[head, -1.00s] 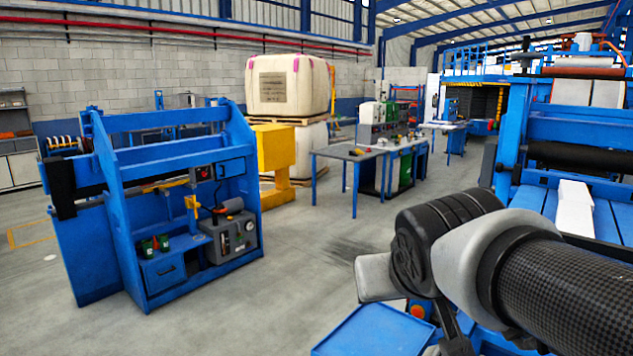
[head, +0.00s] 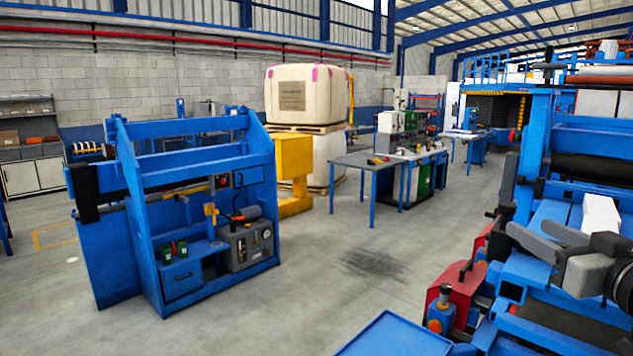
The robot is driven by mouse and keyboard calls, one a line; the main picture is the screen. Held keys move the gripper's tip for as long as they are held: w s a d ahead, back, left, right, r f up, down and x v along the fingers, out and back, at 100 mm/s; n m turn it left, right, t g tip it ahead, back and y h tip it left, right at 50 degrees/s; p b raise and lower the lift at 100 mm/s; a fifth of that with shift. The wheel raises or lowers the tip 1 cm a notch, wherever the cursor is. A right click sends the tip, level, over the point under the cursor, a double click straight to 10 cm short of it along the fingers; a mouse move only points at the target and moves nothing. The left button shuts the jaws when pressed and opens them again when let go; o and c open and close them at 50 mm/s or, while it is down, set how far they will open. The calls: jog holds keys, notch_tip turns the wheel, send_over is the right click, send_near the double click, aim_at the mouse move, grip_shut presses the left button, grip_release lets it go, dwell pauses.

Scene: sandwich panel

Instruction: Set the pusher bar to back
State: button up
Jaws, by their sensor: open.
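I cannot tell with certainty which part is the pusher bar. The blue machine (head: 540,150) at the right has dark rollers and a sloping blue bed, with a white block (head: 600,215) on it. My gripper (head: 527,229) is at the right edge, in front of this bed. Its two grey fingers point left and stand apart, with nothing seen between them. The gripper and arm hide part of the bed. Whether the fingers touch the machine cannot be told.
A blue frame machine (head: 150,200) with a grey gauge box (head: 247,246) stands at the left. A red housing (head: 455,290) and a blue tray (head: 395,336) are low in front. A yellow stand (head: 294,165) and workbench (head: 368,161) stand behind. The middle floor is clear.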

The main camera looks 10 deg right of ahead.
aim_at(512, 207)
jog(key=s+d+m+h, duration=0.1)
jog(key=s+d, duration=0.1)
jog(key=s, duration=0.2)
jog(key=w, duration=0.5)
jog(key=w+d+p, duration=0.1)
jog(key=w, duration=0.5)
jog(key=w+p, duration=0.1)
jog(key=w, duration=0.5)
jog(key=shift+w+d, duration=0.1)
jog(key=shift+d, duration=0.25)
jog(key=shift+c, duration=0.5)
grip_shut()
